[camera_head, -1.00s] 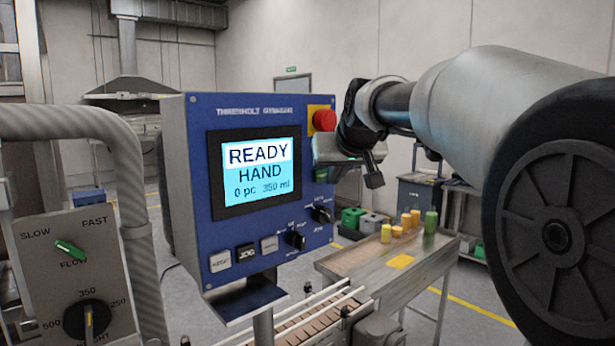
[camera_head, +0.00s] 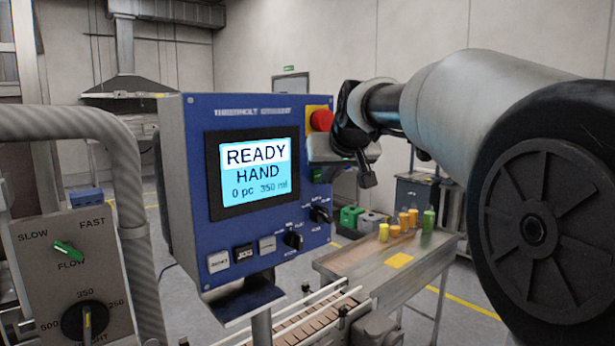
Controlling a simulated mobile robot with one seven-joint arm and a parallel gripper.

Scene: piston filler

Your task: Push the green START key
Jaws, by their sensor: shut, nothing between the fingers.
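The blue control panel (camera_head: 240,245) stands upright in the middle, with a lit screen (camera_head: 255,172) reading READY, HAND, 0 pc 350 ml. The green START key (camera_head: 318,175) shows in part on the panel's right side, below the red mushroom button (camera_head: 321,120). My gripper (camera_head: 332,152) is at that right side, just above and to the right of the green key, and is shut with nothing held. Its fingertips are not clearly visible, and I cannot tell whether it touches the panel.
Two black rotary knobs (camera_head: 293,240) and a row of small keys (camera_head: 244,253) sit low on the panel. A conveyor (camera_head: 310,318) and a table with coloured bottles (camera_head: 405,222) lie below right.

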